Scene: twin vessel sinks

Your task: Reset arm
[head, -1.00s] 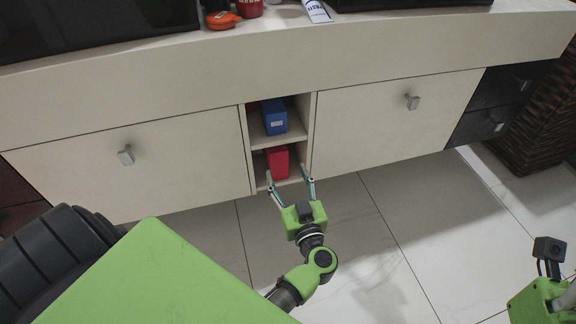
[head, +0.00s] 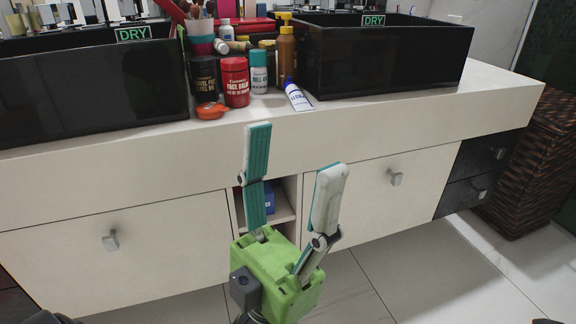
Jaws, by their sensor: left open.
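My left gripper (head: 292,190) is in the lower middle of the head view, in front of the cabinet. Its green body is at the bottom and its two teal-lined fingers point up and stand wide apart. It is open, with nothing between the fingers. Behind it is the open cubby (head: 284,204) of the cabinet, with a blue box (head: 269,198) on its upper shelf, partly hidden by a finger. My right gripper is not seen.
The white counter (head: 400,108) bears two black vessel sinks (head: 80,92) and (head: 385,62), with bottles, a red jar (head: 235,82) and a white tube (head: 297,95) between them. Drawer handles (head: 110,241) stick out. A wicker basket (head: 530,165) stands right. The tiled floor at right is clear.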

